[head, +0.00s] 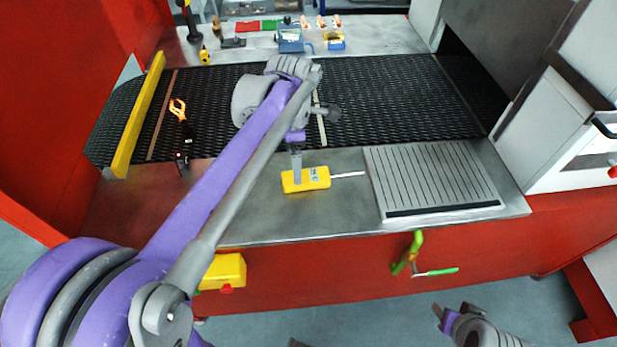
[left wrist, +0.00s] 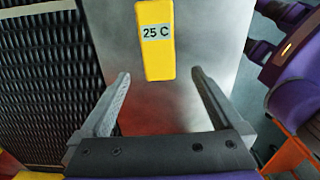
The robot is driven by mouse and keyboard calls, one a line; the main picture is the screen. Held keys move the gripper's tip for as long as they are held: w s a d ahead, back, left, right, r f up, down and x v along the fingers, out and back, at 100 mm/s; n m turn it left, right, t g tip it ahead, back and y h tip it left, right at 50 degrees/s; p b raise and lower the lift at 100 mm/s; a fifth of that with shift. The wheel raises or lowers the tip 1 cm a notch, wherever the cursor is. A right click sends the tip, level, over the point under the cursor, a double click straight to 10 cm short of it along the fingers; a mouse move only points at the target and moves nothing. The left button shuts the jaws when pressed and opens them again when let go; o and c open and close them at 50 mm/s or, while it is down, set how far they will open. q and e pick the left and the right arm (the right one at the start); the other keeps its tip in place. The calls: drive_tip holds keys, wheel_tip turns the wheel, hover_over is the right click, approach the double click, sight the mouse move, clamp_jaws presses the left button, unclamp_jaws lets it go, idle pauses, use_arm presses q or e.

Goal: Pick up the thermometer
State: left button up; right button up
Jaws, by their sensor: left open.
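The thermometer is a yellow block (head: 306,179) with a thin pale probe pointing right. It lies flat on the bare metal ledge in front of the belt. In the left wrist view the thermometer (left wrist: 158,60) shows a "25 C" display, and its near end sits just ahead of and between the fingertips. My left gripper (head: 297,166) is over the thermometer, pointing down; in the left wrist view the left gripper (left wrist: 160,76) is open and empty. My right gripper (head: 446,316) is low at the bottom right, well away from the ledge; its jaws are unclear.
The black mesh belt (head: 390,100) runs behind the ledge. A slotted grey plate (head: 432,180) lies to the right of the thermometer. A yellow bar (head: 138,115) crosses the belt at left. Several small items stand on the far ledge.

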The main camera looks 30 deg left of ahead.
use_arm(q)
wheel_tip(320, 180, down, 7)
drive_tip(key=shift+w+d+r, duration=0.1)
drive_tip(key=shift+w+r, duration=0.05)
drive_tip(key=shift+r, duration=0.05)
drive_tip(key=shift+c, duration=0.3)
clamp_jaws()
idle(0.4)
drive_tip(key=shift+r, duration=0.2)
wheel_tip(320, 180, up, 10)
drive_tip(key=shift+f, duration=0.15)
